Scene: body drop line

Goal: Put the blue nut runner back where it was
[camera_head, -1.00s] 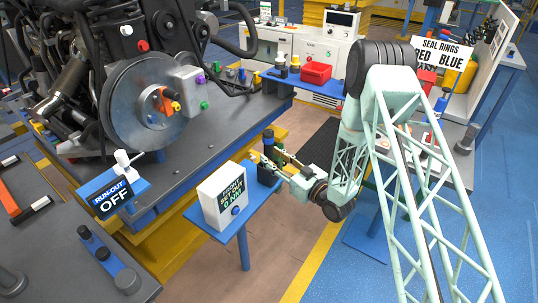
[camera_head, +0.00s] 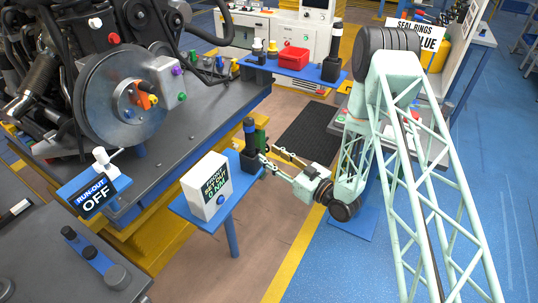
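The blue nut runner (camera_head: 249,136), a dark upright tool with a blue band, stands in a black holder (camera_head: 249,163) at the far end of the small blue stand. A green-banded tool (camera_head: 261,138) stands close behind it in the same holder area. My gripper (camera_head: 270,154) is just right of the holder, its two long fingers spread and pointing toward it. The fingers look empty. Whether a fingertip touches the holder or tools is too small to tell.
A white readout box (camera_head: 205,186) stands on the blue stand (camera_head: 183,209), left of the holder. The engine bench (camera_head: 200,115) lies behind it. A blue shelf (camera_head: 270,68) at the back holds a red bin (camera_head: 293,58) and a tall black tool (camera_head: 334,47). A dark mat (camera_head: 309,130) covers floor behind my gripper.

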